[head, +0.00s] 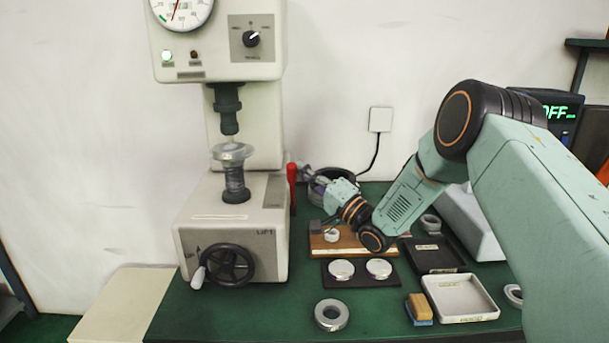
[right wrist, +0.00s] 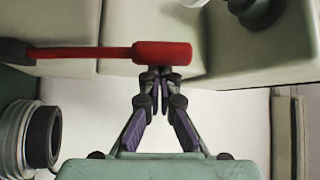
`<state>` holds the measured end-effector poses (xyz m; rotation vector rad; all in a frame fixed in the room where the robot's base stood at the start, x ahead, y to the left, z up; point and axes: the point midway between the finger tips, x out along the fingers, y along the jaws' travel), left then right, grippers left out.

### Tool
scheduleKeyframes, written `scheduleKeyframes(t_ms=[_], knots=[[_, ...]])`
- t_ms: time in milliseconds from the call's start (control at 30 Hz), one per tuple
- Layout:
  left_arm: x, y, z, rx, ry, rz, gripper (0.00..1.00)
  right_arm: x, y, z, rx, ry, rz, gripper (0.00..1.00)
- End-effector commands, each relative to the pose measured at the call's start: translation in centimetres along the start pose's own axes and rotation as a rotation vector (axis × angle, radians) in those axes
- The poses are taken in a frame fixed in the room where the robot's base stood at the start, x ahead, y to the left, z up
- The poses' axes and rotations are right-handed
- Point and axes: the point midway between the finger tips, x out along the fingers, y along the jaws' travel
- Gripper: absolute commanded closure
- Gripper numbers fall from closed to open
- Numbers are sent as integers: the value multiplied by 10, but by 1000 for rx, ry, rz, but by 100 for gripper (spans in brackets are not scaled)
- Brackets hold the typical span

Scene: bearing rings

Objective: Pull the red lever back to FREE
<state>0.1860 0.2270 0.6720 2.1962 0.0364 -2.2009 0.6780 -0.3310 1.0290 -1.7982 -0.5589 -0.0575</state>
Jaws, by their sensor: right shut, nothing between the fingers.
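The red lever (head: 291,175) stands roughly upright at the right side of the pale press. In the right wrist view its thick red grip (right wrist: 162,53) lies across the picture, with a thinner red rod running left to a black end. My right gripper (head: 304,172) is just right of the lever. In the right wrist view its fingertips (right wrist: 160,76) are together and empty, right at the edge of the grip, not around it. I cannot tell whether they touch it. No FREE marking is readable. My left gripper is not in view.
On the green bench are a wooden block (head: 345,250), a dark plate with two discs, a loose ring (head: 331,314), a white tray (head: 460,298) and a brush (head: 419,308). A dark round container stands behind my gripper.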

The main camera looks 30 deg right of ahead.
Motion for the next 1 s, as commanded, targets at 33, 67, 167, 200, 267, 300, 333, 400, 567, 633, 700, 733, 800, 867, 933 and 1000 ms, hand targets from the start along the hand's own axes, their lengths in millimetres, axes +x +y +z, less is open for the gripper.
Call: scheduleKeyframes(t_ms=[33, 67, 167, 200, 267, 300, 333, 400, 567, 633, 700, 733, 800, 867, 933, 1000], knots=[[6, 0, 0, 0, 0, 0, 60, -4, 3, 3, -14, 0, -14, 100], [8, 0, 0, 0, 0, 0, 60, -5, 2, 4, -21, 0, -23, 100], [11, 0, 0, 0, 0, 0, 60, -8, 1, 7, -43, 0, -45, 100], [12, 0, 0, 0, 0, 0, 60, -9, 1, 8, -49, 0, -52, 100], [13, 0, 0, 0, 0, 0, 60, -10, 0, 9, -58, 0, -60, 100], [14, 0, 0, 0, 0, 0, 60, -11, 0, 10, -61, 0, -63, 100], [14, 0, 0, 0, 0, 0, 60, -11, 0, 10, -63, 0, -66, 100], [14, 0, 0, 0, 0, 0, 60, -12, -1, 11, -67, 0, -70, 100], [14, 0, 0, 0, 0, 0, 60, -12, -2, 12, -69, 0, -72, 100], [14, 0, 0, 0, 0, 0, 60, -13, -2, 12, -69, 0, -72, 100], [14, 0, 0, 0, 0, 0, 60, -13, -2, 12, -69, 0, -72, 100], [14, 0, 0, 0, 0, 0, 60, -13, -2, 12, -68, 0, -72, 100], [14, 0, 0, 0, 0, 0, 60, -13, -2, 12, -68, 0, -72, 100], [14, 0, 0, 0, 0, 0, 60, -12, -2, 12, -68, -1, -72, 100], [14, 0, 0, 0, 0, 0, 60, -12, -2, 12, -68, 0, -72, 100], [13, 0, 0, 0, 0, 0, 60, -11, -4, 12, -68, 0, -72, 100]])
